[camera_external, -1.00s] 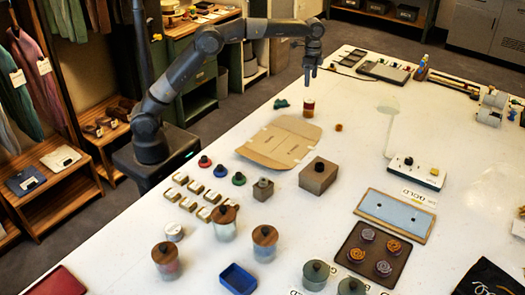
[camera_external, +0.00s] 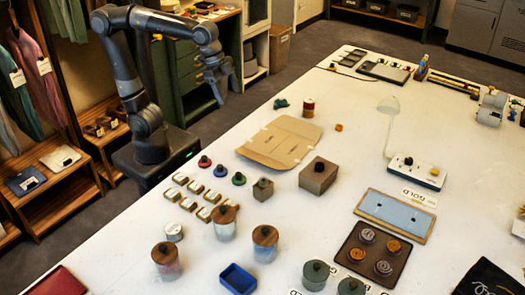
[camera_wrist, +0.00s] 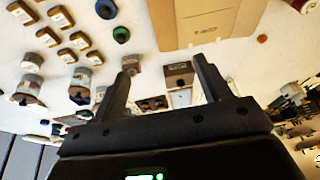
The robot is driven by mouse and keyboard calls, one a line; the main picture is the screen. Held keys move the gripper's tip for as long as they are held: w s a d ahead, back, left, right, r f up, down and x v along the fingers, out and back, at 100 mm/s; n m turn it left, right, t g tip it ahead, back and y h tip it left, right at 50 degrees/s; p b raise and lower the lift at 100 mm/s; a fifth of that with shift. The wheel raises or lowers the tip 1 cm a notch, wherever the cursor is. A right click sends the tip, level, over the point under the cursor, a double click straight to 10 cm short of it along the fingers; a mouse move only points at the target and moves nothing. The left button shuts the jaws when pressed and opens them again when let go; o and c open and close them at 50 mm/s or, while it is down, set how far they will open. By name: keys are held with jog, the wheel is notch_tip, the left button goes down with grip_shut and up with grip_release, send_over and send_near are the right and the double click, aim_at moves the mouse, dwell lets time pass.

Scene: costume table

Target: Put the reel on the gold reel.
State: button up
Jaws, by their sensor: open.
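A small upright cylinder (camera_external: 308,106), red and gold-brown, stands on the white table behind the cardboard sheet. It looks like a reel or two stacked reels; I cannot tell where one ends and another begins. No separate gold reel is clear to me. My gripper (camera_external: 222,92) is raised at the table's left side, well away from the cylinder and touching nothing. In the wrist view its two fingers (camera_wrist: 162,80) are spread with nothing held between them.
A flat cardboard sheet (camera_external: 264,152) lies in front of the cylinder, with a brown box (camera_external: 319,167) nearby. A small orange piece (camera_external: 338,127) lies to its right. Lidded jars (camera_external: 225,231) and a dark tray of round pieces (camera_external: 348,245) stand nearer. A lamp (camera_external: 389,140) rises at right.

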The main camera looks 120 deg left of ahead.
jog(key=s+d+f+t, duration=0.1)
jog(key=s+d+f, duration=0.3)
jog(key=s+d, duration=0.1)
jog(key=s+d+f+t+h, duration=0.1)
jog(key=s+d+f, duration=0.3)
jog(key=s, duration=0.3)
jog(key=shift+s+d+m, duration=0.3)
jog(key=shift+s+d, duration=0.1)
dwell(0.5)
